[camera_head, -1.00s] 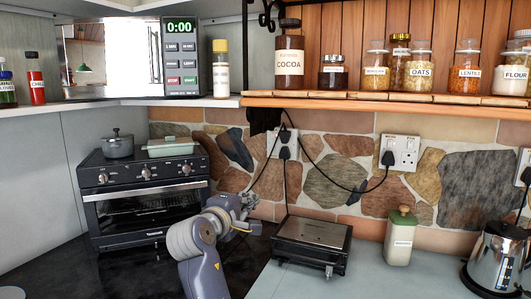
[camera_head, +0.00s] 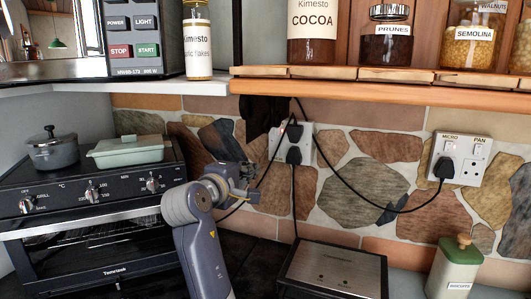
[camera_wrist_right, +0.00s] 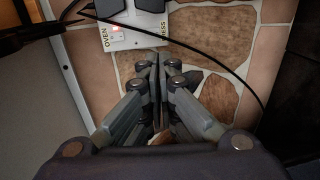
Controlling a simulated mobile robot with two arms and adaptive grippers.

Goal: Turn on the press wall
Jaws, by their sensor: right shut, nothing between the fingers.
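The double wall socket (camera_head: 304,146) is on the stone wall behind the press, with two black plugs in it. In the right wrist view the socket (camera_wrist_right: 136,42) is at the top, with an OVEN label on its left and a partly hidden label ending in "ESS" on its right. A small red mark shows near the OVEN label. The right switch is hard to make out. My right gripper (camera_head: 250,184) is shut and empty, left of and below the socket. In the wrist view its fingertips (camera_wrist_right: 159,62) are just below the socket's edge. My left gripper is out of view.
The metal-topped press (camera_head: 335,268) stands on the counter below the socket. An oven (camera_head: 95,225) is at the left. A second socket (camera_head: 461,160) is on the right. Black cables hang across the wall near my gripper. A shelf edge (camera_head: 380,78) runs above.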

